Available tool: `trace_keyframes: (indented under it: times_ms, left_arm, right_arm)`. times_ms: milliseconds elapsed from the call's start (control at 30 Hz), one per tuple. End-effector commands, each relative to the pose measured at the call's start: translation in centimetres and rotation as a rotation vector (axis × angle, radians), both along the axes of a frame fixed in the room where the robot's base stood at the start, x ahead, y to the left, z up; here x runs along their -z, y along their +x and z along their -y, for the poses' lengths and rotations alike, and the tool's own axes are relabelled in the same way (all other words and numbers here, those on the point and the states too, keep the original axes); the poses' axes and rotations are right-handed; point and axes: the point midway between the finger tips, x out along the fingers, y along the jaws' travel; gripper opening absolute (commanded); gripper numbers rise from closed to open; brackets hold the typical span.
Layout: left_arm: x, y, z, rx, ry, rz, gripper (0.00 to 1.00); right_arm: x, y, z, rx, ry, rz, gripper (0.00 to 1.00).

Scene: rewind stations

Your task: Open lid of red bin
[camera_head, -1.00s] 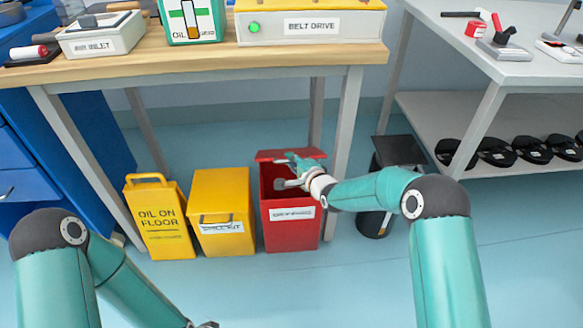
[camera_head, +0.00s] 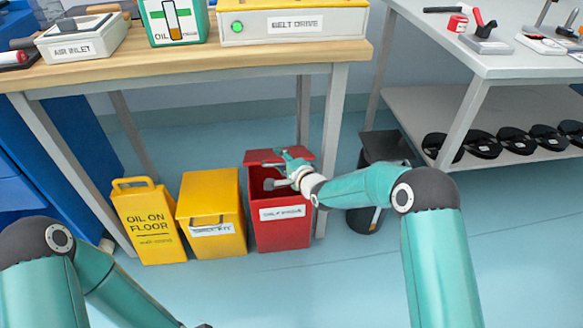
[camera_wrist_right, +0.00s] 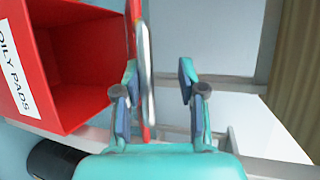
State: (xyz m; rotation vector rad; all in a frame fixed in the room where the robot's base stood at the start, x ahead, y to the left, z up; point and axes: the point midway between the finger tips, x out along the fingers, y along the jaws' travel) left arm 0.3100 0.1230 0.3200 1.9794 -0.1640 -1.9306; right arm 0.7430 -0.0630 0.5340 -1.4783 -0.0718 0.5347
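The red bin (camera_head: 280,228) stands on the floor under the bench, with a white label on its front. Its lid (camera_head: 262,156) is raised at the back, and the dark inside shows. My right gripper (camera_head: 280,172) is at the bin's opening, by the lid. In the right wrist view, the gripper (camera_wrist_right: 158,70) is open, with the lid seen edge-on (camera_wrist_right: 132,40) and a grey handle bar (camera_wrist_right: 147,75) near its left finger. The bin (camera_wrist_right: 75,70) is at the left there, its label reading "OILY PADS". Only a dark scrap of my left gripper (camera_head: 203,325) shows at the bottom edge.
A yellow bin (camera_head: 212,198) and a yellow "OIL ON FLOOR" sign (camera_head: 148,222) stand left of the red bin. A black bin (camera_head: 365,219) is to its right, behind my right arm. Bench legs (camera_head: 329,130) stand close behind. The floor in front is clear.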

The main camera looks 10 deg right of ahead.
Motion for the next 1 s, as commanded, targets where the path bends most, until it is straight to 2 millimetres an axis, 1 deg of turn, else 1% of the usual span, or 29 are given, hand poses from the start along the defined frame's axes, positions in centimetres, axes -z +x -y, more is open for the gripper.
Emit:
trace_keyframes:
  times_ms: [167, 400, 600, 700, 800, 1000]
  left_arm:
    - [0.0, 0.0, 0.0, 0.000, 0.000, 0.000, 0.40]
    - [0.0, 0.0, 0.0, 0.000, 0.000, 0.000, 0.40]
    - [0.0, 0.0, 0.0, 0.000, 0.000, 0.000, 0.40]
    - [0.0, 0.0, 0.0, 0.000, 0.000, 0.000, 0.40]
    - [0.0, 0.0, 0.0, 0.000, 0.000, 0.000, 0.40]
    - [0.0, 0.0, 0.0, 0.000, 0.000, 0.000, 0.40]
  right_arm:
    - [-0.8, -1.9, 0.9, 0.001, 0.001, 0.001, 0.39]
    - [-1.9, -5.9, 2.8, 0.003, 0.001, -0.001, 0.39]
    - [-2.7, -8.7, 4.0, 0.003, 0.000, 0.001, 0.39]
    - [-2.9, -9.6, 4.3, 0.003, 0.000, 0.000, 0.39]
    - [-3.0, -10.0, 4.5, 0.003, 0.002, 0.000, 0.39]
    - [-3.0, -10.0, 4.5, 0.002, 0.001, 0.001, 0.39]
